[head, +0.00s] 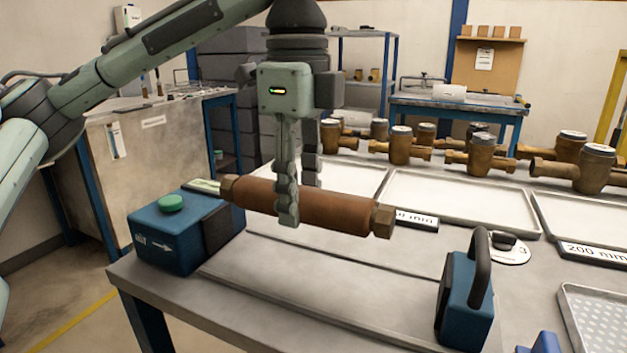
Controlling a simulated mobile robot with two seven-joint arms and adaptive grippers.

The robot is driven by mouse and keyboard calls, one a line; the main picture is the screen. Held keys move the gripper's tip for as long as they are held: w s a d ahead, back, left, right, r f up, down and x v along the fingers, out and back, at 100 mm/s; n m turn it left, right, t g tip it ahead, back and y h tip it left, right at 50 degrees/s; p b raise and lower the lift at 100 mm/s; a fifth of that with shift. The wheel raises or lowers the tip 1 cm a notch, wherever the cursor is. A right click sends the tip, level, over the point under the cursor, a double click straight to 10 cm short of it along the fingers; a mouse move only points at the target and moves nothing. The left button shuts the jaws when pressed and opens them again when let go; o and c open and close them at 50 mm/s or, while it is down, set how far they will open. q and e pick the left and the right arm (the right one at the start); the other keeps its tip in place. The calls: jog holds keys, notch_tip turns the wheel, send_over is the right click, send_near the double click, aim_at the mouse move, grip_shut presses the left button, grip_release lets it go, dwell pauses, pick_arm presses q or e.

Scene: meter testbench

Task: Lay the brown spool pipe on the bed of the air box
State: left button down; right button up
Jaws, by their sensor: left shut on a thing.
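The brown spool pipe (340,211) has hex-shaped ends and lies roughly level across my left gripper (298,196). My left gripper points down and is shut on the pipe near its middle. The air box (165,243) is a blue box with a green button at the bench's left end. The pipe's left end is close to the box's dark right part; I cannot tell whether they touch. A grey bed strip (320,285) runs right from the box toward a blue block with a black handle (465,295). The pipe appears above this strip. My right gripper is not in view.
White trays (465,203) lie behind the pipe, with number labels at their front edges. Several brass meters (400,147) stand behind the trays. A round disc marked 3 (503,249) lies beside the handled block. A perforated tray (600,318) is at the right front.

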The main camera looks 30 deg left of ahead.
pick_arm(q)
jog(key=shift+s+f, duration=0.25)
jog(key=shift+f, duration=0.55)
jog(key=shift+w+f, duration=0.1)
jog(key=shift+f, duration=1.45)
jog(key=shift+f, duration=0.15)
jog(key=shift+a+f, duration=0.1)
jog(key=shift+f, duration=0.3)
jog(key=shift+f, duration=0.45)
jog(key=shift+f, duration=0.4)
jog(key=shift+f, duration=0.15)
